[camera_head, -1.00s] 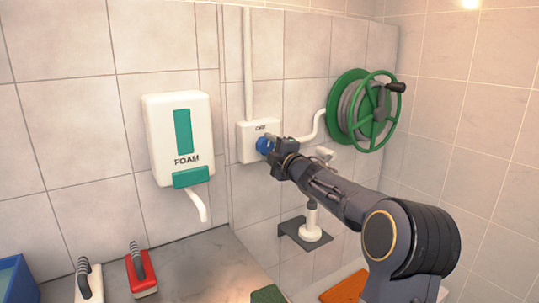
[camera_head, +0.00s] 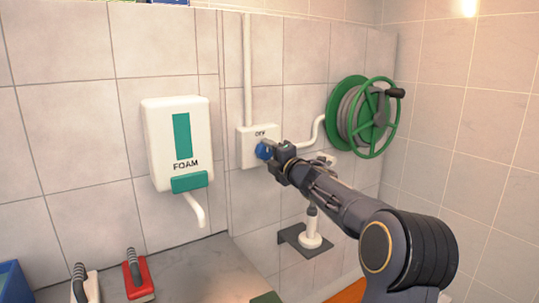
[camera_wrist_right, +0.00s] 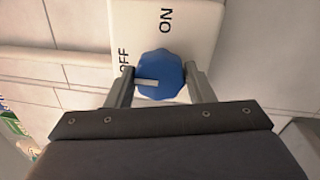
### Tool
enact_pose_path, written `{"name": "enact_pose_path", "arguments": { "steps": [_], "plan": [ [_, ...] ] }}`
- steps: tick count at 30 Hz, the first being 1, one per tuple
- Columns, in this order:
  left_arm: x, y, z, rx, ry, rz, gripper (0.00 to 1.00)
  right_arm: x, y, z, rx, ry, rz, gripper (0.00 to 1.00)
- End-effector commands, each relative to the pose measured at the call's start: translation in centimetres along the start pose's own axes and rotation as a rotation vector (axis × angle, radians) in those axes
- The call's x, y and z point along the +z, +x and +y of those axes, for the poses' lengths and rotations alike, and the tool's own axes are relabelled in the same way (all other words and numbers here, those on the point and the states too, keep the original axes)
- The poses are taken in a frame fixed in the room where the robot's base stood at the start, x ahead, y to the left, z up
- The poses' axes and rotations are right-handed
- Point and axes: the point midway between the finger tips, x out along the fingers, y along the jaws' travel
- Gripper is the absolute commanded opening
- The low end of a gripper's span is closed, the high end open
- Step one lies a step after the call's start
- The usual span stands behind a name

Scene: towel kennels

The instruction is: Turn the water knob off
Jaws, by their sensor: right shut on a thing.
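The blue water knob (camera_head: 263,151) sits on a white wall box (camera_head: 243,159) with OFF lettered above it. My right gripper (camera_head: 271,152) is at the knob, its arm coming in from the lower right. In the right wrist view the blue knob (camera_wrist_right: 172,88) is between the two fingers of the right gripper (camera_wrist_right: 160,76), which is shut on it. The knob's pale pointer mark points left in that view, towards the edge by the OFF lettering; ON is at the top. Part of OFF is hidden by a finger. My left gripper is out of view.
A white and green FOAM dispenser (camera_head: 178,140) hangs left of the box. A green hose reel (camera_head: 364,117) is on the wall to the right, and a small shelf with a white item (camera_head: 310,240) is below. Red and white brushes (camera_head: 138,275) lie on the counter at lower left.

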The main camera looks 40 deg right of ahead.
Motion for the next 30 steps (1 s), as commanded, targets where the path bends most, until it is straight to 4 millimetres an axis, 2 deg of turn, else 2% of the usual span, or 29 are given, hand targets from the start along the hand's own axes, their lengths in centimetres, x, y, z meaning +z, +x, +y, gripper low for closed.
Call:
{"name": "enact_pose_path", "arguments": {
  "steps": [3,4,8,16,19,30],
  "plan": [
    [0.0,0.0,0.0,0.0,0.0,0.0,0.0,-0.1,0.0,-0.1,-0.002,-0.003,0.002,0.25],
    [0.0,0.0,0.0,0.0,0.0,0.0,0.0,-0.1,0.0,-0.1,-0.002,-0.004,0.001,0.52],
    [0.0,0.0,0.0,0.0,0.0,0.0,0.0,-0.1,0.0,-0.1,-0.002,-0.002,0.001,0.69],
    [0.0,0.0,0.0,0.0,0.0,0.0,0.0,0.0,-0.1,-0.1,-0.001,0.0,0.0,0.7],
    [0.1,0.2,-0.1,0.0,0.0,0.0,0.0,0.0,-0.8,-0.1,0.0,-0.001,-0.001,0.7],
    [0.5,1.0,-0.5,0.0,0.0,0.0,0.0,0.0,-6.6,-0.1,0.0,-0.002,-0.001,0.7]
  ]
}}
